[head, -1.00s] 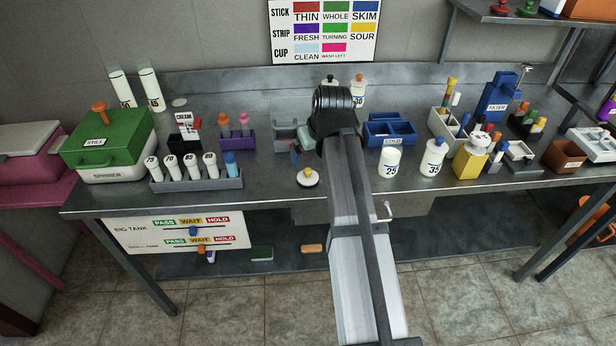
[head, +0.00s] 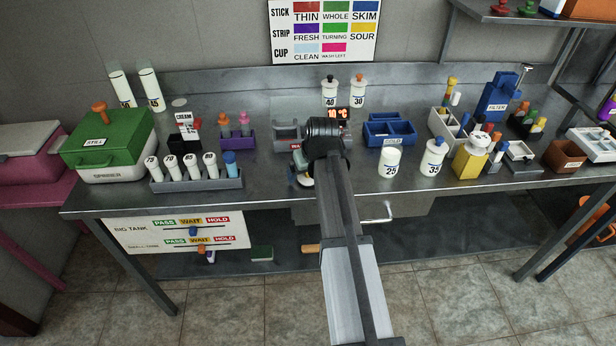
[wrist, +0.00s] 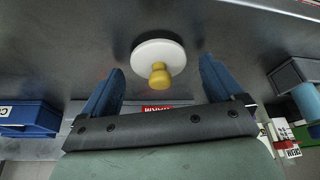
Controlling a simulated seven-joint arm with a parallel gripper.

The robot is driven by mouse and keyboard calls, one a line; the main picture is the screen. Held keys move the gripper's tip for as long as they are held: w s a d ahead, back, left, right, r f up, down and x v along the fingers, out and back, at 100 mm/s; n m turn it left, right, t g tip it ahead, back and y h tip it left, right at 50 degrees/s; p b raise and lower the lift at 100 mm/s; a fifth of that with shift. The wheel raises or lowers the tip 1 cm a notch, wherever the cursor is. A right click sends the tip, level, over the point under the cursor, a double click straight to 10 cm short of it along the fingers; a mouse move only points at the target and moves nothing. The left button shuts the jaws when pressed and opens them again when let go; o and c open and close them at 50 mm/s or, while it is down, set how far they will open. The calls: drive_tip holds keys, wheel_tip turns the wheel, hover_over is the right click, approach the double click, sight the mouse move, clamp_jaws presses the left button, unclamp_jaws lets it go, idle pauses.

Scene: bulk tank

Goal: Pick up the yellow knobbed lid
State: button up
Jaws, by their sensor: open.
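The lid is a white disc (wrist: 152,52) with a yellow knob (wrist: 160,75), lying on the steel counter in the wrist view. My gripper (wrist: 160,67) is open, its two blue fingers to the left and right of the lid in that view, with clear gaps on both sides. Whether the fingertips are down at the knob's height I cannot tell. In the head view, my gripper (head: 299,172) is low over the counter's front part and hides most of the lid.
A grey rack of white tubes (head: 205,182) stands to the left, with a purple holder (head: 238,140) behind it. White bottles marked 25 (head: 389,163) and 35 (head: 432,158) stand to the right. The counter's front edge is close to the lid.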

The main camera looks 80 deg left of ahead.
drive_tip(key=shift+f, duration=0.15)
drive_tip(key=c, duration=1.1)
wheel_tip(320, 180, up, 9)
drive_tip(key=shift+a+r, duration=0.1)
drive_tip(key=shift+r, duration=0.1)
drive_tip(key=shift+w+a+r+m+t, duration=0.1)
drive_tip(key=shift+w+r+m+t, duration=0.55)
drive_tip(key=shift+w, duration=3.2)
drive_tip(key=shift+w+a+r+m, duration=0.15)
drive_tip(key=shift+w+r+m, duration=1.15)
drive_tip(key=shift+w, duration=2.6)
drive_tip(key=shift+w+a+r+m+t, duration=0.1)
drive_tip(key=shift+w+r+m+t, duration=0.8)
drive_tip(key=shift+w, duration=2.95)
drive_tip(key=shift+r+n+g, duration=0.25)
drive_tip(key=shift+r+g, duration=0.1)
drive_tip(key=shift+g, duration=0.2)
